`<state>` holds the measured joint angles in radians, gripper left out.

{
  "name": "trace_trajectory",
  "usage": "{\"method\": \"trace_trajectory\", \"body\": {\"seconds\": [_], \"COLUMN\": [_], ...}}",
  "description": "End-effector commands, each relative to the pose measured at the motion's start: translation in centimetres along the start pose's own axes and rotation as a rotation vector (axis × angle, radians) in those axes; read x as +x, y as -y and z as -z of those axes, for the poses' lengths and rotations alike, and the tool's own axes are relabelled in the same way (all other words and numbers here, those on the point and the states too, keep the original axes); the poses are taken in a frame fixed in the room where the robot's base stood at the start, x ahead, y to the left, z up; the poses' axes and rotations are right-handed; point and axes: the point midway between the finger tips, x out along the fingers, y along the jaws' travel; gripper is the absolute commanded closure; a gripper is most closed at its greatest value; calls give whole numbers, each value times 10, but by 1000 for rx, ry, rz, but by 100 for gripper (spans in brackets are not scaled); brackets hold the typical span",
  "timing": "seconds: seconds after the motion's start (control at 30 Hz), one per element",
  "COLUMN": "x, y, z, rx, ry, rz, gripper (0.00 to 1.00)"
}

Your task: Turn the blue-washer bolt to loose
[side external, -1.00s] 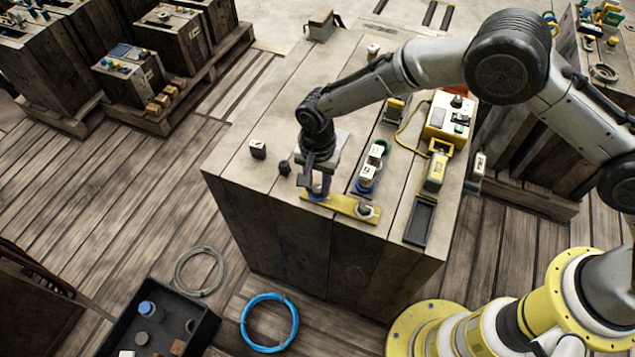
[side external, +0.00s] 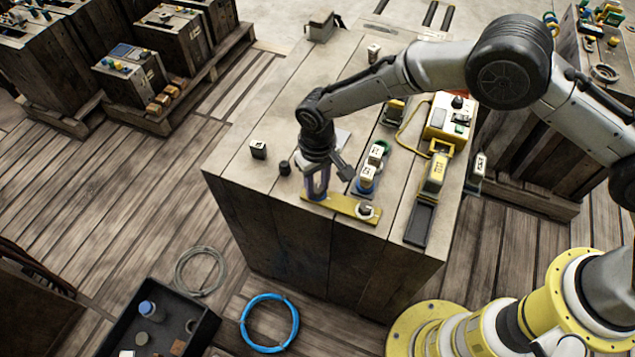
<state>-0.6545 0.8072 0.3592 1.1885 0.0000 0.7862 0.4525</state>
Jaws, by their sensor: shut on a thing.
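A yellow bar (side external: 341,205) lies near the front edge of the wooden crate top. A blue washer (side external: 316,196) shows at its left end, under my gripper (side external: 317,188). My gripper points straight down and is shut there on the blue-washer bolt; the bolt's head is hidden between the fingers. A second bolt (side external: 365,210) with a pale washer stands at the bar's right end, apart from my gripper. I cannot read any mark that shows how far the bolt is turned.
A small black cylinder (side external: 285,168) and a tagged block (side external: 258,149) stand to the left. A yellow device (side external: 436,172) and a control box (side external: 450,115) are farther right.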

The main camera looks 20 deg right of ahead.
Motion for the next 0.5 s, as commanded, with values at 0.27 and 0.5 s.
{"method": "trace_trajectory", "body": {"seconds": [0.27, 0.5], "x": [3, 4], "y": [0, 0], "z": [-1, -1], "rx": [-265, -492], "ry": [2, 2], "rz": [-1, 0], "gripper": [100, 100]}}
